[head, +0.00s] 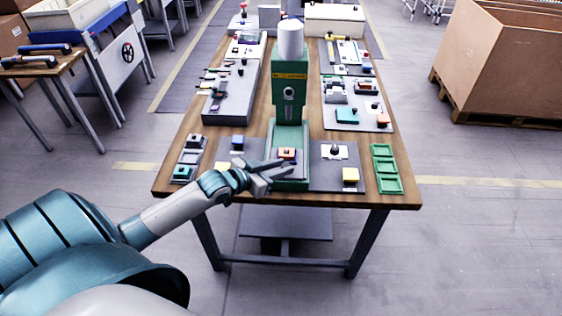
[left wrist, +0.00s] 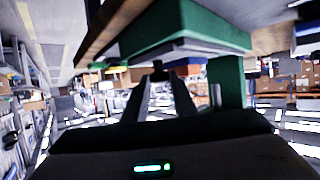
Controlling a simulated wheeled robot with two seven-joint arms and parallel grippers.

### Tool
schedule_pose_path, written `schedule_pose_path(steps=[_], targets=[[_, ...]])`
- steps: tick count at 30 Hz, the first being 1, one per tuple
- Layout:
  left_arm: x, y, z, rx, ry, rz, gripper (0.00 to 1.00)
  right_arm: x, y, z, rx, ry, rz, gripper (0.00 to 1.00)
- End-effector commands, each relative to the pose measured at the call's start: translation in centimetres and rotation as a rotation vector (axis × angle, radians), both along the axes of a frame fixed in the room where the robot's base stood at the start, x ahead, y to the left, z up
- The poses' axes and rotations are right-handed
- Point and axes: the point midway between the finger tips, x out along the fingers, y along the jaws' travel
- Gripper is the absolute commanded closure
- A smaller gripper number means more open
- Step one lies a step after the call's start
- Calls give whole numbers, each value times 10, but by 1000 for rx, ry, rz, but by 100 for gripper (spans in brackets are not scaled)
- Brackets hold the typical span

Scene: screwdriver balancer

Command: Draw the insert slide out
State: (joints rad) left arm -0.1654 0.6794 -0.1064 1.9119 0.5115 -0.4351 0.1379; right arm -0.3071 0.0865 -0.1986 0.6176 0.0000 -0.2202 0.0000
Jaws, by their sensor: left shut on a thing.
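The green machine (head: 289,85) with a white cylinder on top stands in the middle of the wooden table. Its green base (head: 291,184) reaches toward the front edge, with a small reddish block (head: 287,154) on it. My left gripper (head: 280,172) is at the front of this base. In the left wrist view, its fingers (left wrist: 160,82) come together on a small dark part (left wrist: 159,75), which I take to be the handle of the insert slide. The green base (left wrist: 180,28) is just above them. The slide itself is mostly hidden by my fingers. My right gripper is not in view.
Dark boards with small blocks flank the base, one at right (head: 335,176). A green tray (head: 386,169) lies at the right front corner. A grey case (head: 229,97) with tools lies at left. The floor in front of the table is clear.

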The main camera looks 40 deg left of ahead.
Motion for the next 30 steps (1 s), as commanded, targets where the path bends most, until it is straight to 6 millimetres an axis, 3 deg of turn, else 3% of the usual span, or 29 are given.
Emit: schedule_pose_path(steps=[3,4,6,20,30], targets=[[-2,-5,-4,-8,7,-5,100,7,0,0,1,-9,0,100],[-2,-5,-4,-8,7,-5,73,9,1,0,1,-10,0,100],[-2,-4,-4,-8,7,-5,58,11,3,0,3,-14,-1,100],[-4,-1,-1,-3,4,-2,58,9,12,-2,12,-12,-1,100],[-35,6,10,-2,5,-2,58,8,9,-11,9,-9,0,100]])
